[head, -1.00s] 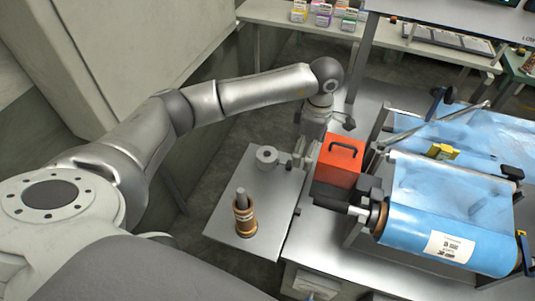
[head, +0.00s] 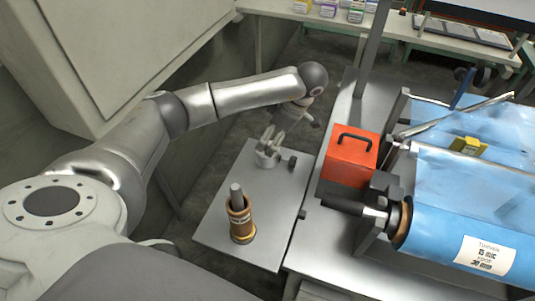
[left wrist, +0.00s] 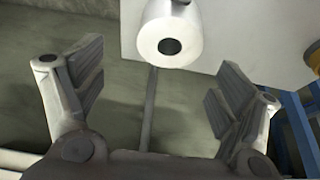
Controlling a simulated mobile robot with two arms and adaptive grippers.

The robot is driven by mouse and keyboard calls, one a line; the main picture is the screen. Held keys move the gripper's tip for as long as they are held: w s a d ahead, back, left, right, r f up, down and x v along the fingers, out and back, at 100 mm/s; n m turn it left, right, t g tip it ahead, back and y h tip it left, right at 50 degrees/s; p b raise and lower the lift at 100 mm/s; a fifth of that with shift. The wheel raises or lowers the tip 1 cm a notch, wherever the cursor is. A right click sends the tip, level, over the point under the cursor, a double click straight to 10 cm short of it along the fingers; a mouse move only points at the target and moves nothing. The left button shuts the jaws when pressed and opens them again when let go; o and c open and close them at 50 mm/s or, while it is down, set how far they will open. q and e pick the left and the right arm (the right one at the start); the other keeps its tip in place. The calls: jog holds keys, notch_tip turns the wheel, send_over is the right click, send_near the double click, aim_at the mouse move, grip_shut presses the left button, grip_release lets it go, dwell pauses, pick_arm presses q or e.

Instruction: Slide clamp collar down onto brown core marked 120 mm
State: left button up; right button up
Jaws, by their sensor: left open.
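The grey clamp collar (head: 266,160), a thick ring with a dark side knob (head: 292,163), is at the far part of the metal plate. My left gripper (head: 270,142) is open and empty above it, its fingers partly covering it. In the left wrist view the collar (left wrist: 168,48) shows its dark hole, ahead of and between the spread fingertips (left wrist: 160,85). The brown core (head: 241,226) stands upright on the plate nearer me, with a grey post (head: 236,193) rising from its top. Its marking is not legible. My right gripper is not in view.
A red box with a black handle (head: 349,160) stands right of the plate (head: 215,222). A blue film roll (head: 470,240) lies on a frame at right, its dark shaft (head: 343,205) pointing towards the plate. The plate is clear between collar and core.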

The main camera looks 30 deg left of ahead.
aim_at(262, 160)
pick_arm(q)
jog(key=f, duration=0.2)
jog(key=s+f+p, duration=0.1)
jog(key=f, duration=0.1)
jog(key=shift+a+f, duration=0.2)
jog(key=shift+f, duration=0.2)
jog(key=shift+a+f, duration=0.2)
jog(key=shift+f, duration=0.3)
jog(key=shift+r, duration=0.1)
jog(key=c, duration=1.5)
